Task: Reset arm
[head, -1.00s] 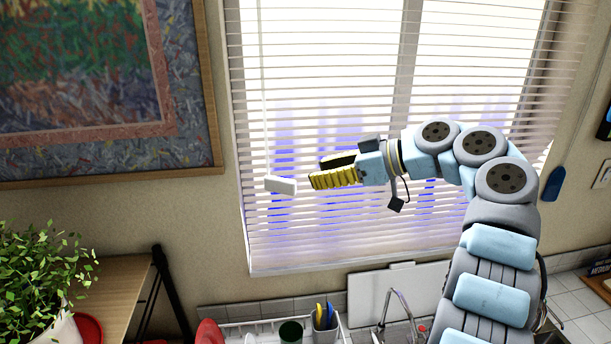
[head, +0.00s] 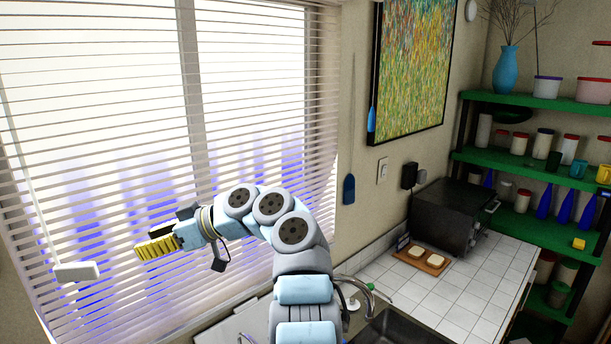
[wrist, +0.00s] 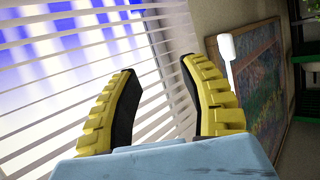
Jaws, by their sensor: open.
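My gripper (head: 160,245) is raised in front of the window blinds in the head view, with its yellow fingers pointing left. My arm behind it is bent, rising from the lower middle of the view. In the wrist view the two yellow fingers with dark inner pads (wrist: 160,105) stand apart. Nothing shows between them except the blinds (wrist: 80,75) behind.
The white blind pull (head: 77,271) hangs just left of my gripper. A sink (head: 400,330), a tiled counter (head: 465,290), a dark toaster oven (head: 447,215) and green shelves (head: 520,165) with jars stand to the right. A painting (head: 412,70) hangs on the wall.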

